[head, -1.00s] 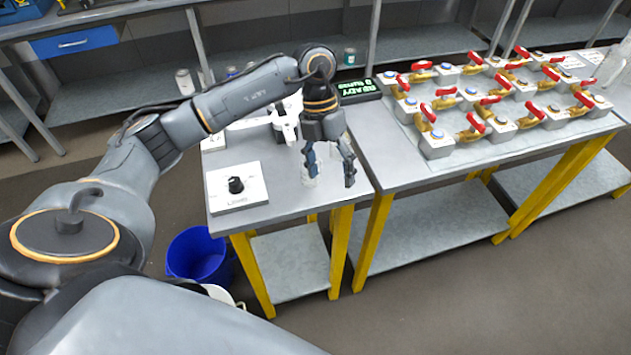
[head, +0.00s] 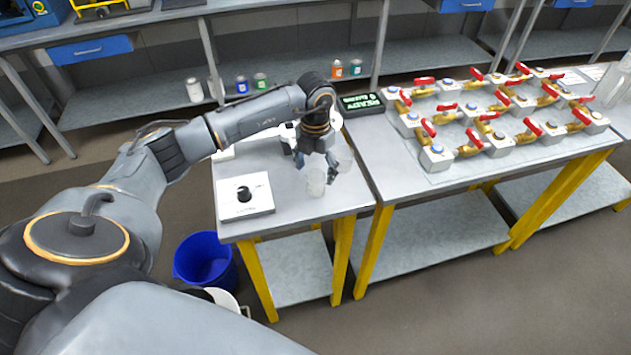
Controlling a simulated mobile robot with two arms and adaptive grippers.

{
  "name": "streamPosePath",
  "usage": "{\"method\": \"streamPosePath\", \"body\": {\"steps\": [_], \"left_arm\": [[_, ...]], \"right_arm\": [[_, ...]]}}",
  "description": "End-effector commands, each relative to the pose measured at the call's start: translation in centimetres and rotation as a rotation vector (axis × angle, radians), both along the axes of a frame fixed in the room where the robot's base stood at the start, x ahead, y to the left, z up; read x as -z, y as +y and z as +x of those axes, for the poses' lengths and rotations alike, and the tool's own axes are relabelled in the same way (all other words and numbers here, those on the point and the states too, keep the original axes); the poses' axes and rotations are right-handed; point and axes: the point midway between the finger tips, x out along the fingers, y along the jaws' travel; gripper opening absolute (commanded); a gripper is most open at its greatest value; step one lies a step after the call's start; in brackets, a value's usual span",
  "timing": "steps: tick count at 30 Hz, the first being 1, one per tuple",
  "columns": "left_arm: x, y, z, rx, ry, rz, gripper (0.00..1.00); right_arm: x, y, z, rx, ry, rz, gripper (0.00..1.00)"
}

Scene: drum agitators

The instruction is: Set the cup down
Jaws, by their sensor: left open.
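The cup (head: 316,176) is clear and pale and stands upright on the small grey table (head: 297,206), near its right front part. My left gripper (head: 317,168) is open at the cup, just behind it, with its fingers partly hidden by the cup. Whether a finger touches the cup I cannot tell. My right gripper is not in view.
A white box with a black knob (head: 245,195) lies left of the cup. A scale-like display (head: 362,104) stands behind. The table at right holds red-handled valves (head: 497,115). A blue bucket (head: 205,260) stands on the floor.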

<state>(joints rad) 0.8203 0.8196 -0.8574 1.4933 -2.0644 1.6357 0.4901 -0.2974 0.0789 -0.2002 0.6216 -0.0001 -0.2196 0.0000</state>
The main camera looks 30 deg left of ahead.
Motion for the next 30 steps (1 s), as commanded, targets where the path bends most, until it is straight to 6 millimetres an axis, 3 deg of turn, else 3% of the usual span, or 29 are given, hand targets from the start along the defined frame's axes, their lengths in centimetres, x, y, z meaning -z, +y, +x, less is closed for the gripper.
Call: {"method": "streamPosePath", "body": {"steps": [3,8,16,22,30], "left_arm": [[1.5,-0.6,-0.2,0.000,0.007,-0.001,0.74],[3.6,-0.5,-0.1,0.000,0.003,-0.001,0.74],[4.1,-0.5,-0.1,0.000,0.001,0.000,0.74],[4.1,-0.5,-0.1,0.000,0.001,0.000,0.35],[4.1,-0.5,0.0,0.000,0.001,0.000,0.31]], "right_arm": [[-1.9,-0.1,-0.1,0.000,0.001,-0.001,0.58],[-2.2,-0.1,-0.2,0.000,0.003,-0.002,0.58],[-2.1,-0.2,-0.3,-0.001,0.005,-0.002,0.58],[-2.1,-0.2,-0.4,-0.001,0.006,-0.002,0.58],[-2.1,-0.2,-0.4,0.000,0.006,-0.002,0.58]]}}
